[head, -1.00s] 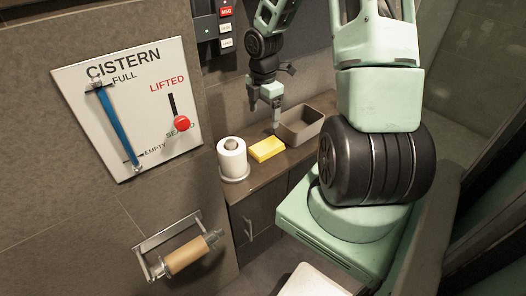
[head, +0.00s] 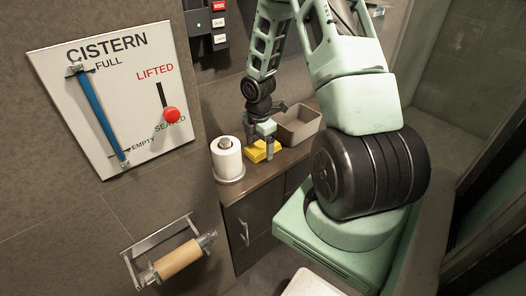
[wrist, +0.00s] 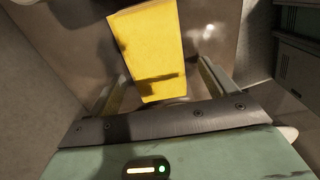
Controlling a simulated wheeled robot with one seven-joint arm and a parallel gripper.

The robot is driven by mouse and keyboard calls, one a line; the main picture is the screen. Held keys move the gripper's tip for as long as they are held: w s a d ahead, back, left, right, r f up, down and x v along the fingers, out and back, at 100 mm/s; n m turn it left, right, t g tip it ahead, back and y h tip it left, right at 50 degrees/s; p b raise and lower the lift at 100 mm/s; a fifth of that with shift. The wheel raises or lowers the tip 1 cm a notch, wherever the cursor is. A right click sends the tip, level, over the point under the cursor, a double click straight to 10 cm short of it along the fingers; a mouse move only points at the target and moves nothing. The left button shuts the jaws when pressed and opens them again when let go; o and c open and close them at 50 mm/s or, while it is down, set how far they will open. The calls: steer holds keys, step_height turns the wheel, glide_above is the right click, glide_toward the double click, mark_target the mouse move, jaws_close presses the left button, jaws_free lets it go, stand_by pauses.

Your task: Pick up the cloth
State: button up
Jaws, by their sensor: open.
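The yellow cloth (head: 258,152) lies on the brown counter between the paper roll and the grey bin. My gripper (head: 262,148) is at the cloth in the head view, its fingers pointing down and covering part of it. In the wrist view the cloth (wrist: 152,50) extends ahead of my open gripper (wrist: 158,88), with its near end between the two fingers. A dark shadow falls across the cloth there. I cannot tell whether the fingers touch it.
A white paper roll (head: 227,157) stands upright on a holder at the counter's left end. A grey open bin (head: 298,128) sits right of the cloth. A cistern panel (head: 118,95) and an empty-looking roll holder (head: 172,262) are on the left wall.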

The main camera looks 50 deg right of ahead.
mark_target(259, 148)
steer(key=shift+f, duration=0.1)
steer(key=c, duration=1.2)
step_height(259, 148, up, 10)
steer(key=p, duration=0.3)
steer(key=shift+o, duration=1)
